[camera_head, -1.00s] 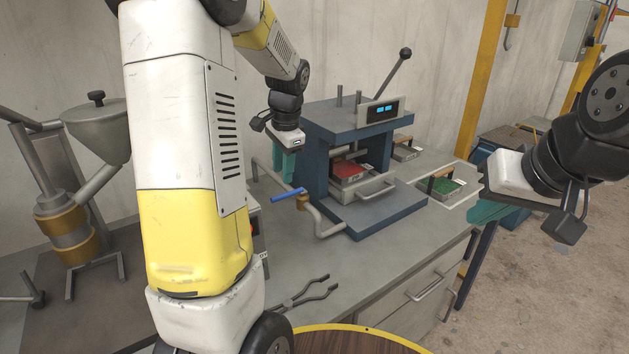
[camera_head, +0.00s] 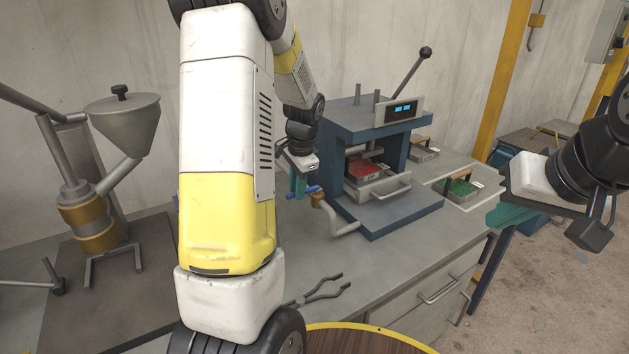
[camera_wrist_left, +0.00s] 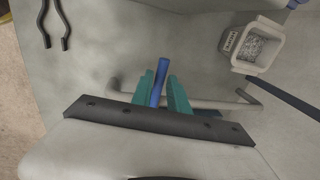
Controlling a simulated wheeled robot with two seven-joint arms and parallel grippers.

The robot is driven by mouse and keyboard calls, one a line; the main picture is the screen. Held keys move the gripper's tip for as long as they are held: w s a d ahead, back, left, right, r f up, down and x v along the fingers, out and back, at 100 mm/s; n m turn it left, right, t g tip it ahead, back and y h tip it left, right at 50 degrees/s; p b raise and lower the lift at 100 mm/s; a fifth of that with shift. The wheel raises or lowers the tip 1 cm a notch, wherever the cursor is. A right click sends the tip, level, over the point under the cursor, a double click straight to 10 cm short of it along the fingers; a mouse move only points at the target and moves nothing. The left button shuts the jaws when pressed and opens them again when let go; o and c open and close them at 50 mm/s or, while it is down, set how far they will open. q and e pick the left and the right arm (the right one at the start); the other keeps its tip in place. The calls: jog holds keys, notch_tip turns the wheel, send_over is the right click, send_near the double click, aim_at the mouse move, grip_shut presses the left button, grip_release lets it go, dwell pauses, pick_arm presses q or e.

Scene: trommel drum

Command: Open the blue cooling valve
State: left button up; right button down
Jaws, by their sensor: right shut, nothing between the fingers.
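The blue valve handle (camera_head: 303,191) sits on a brass valve body (camera_head: 318,200) on the pipe at the press's left front. My left gripper (camera_head: 298,188) points down at this handle, partly hidden behind my forearm. In the left wrist view, the blue handle (camera_wrist_left: 159,78) lies between the two teal fingers of my left gripper (camera_wrist_left: 161,88). The fingers look open around it, with a narrow gap; contact cannot be made out. My right gripper (camera_head: 507,215) is shut and empty, off to the right beyond the bench edge.
A blue press (camera_head: 375,130) with a red-filled tray stands behind the valve. A green-filled tray (camera_head: 460,188) is at its right. Tongs (camera_head: 322,292) lie at the bench front. A hopper machine (camera_head: 125,130) stands left.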

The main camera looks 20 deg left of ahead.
pick_arm(q)
grip_shut()
dwell(1.1)
jog(key=shift+w, duration=0.1)
jog(key=shift+w+a+m+h, duration=0.2)
jog(key=shift+w+m+h, duration=0.3)
jog(key=shift+w+m, duration=1.8)
jog(key=shift+w+a+m+h, duration=0.25)
jog(key=shift+w+m+h, duration=0.5)
jog(key=shift+m, duration=2.95)
jog(key=shift+w+a+m+h, duration=0.25)
jog(key=shift+w+m, duration=1.55)
jog(key=shift+m, duration=1.2)
jog(key=shift+d, duration=0.1)
jog(key=o, duration=0.5)
grip_release()
